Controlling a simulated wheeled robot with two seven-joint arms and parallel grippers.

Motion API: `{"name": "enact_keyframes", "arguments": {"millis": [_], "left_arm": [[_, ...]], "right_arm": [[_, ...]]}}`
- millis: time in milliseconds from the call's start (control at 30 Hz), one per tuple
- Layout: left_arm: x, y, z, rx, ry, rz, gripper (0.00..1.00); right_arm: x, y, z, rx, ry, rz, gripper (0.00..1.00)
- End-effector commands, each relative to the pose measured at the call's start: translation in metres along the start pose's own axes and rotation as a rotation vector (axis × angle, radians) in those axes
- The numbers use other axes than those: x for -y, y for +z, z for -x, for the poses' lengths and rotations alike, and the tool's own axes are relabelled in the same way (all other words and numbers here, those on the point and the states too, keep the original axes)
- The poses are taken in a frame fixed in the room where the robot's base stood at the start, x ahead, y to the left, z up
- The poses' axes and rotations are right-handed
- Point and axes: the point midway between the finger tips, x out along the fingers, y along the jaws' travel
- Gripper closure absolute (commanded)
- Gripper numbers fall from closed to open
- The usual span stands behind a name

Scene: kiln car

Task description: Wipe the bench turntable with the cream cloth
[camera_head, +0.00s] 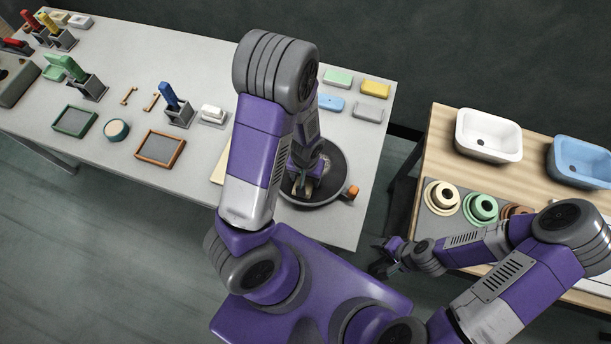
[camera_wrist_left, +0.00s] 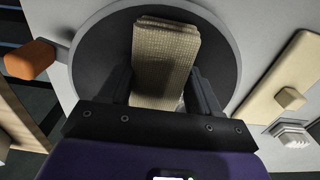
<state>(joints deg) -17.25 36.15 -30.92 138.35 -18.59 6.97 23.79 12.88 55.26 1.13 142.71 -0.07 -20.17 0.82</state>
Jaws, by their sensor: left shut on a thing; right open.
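The bench turntable (camera_head: 340,172) is a dark round disc with a pale rim at the bench's right front, partly hidden by my left arm. Its orange knob (camera_head: 352,191) sticks out at the right, and shows at the left in the left wrist view (camera_wrist_left: 30,60). My left gripper (camera_head: 303,185) is over the disc, shut on the folded, woven cream cloth (camera_wrist_left: 165,55). The cloth lies over the disc (camera_wrist_left: 108,50) in the left wrist view; I cannot tell whether it touches. My right gripper (camera_head: 380,265) is open and empty, off the bench's right side.
On the grey bench, several coloured blocks (camera_head: 338,78) lie behind the turntable. A blue-handled tool in a holder (camera_head: 178,112) and framed trays (camera_head: 160,149) stand left. A wooden table (camera_head: 440,135) at right bears a white basin (camera_head: 488,135), a blue basin (camera_head: 580,162) and round pieces.

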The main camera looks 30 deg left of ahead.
Motion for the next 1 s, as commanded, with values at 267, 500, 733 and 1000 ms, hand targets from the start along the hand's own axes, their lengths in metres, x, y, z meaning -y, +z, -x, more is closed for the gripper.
{"name": "enact_keyframes", "arguments": {"millis": [267, 500, 733, 1000], "left_arm": [[0.0, 0.0, -0.003, 0.0, 0.0, 0.0, 0.62], [-0.001, -0.004, -0.003, -0.001, 0.0, 0.0, 0.62], [-0.006, -0.023, -0.003, -0.002, 0.001, 0.0, 0.62], [-0.012, -0.042, -0.004, 0.0, 0.0, 0.0, 0.62]], "right_arm": [[-0.001, 0.0, -0.003, 0.0, 0.0, 0.0, 0.36], [-0.001, 0.0, -0.003, 0.0, 0.0, 0.0, 0.36], [-0.001, 0.0, -0.004, 0.0, 0.0, 0.0, 0.36], [-0.002, 0.0, -0.005, 0.0, 0.0, 0.0, 0.36]]}}
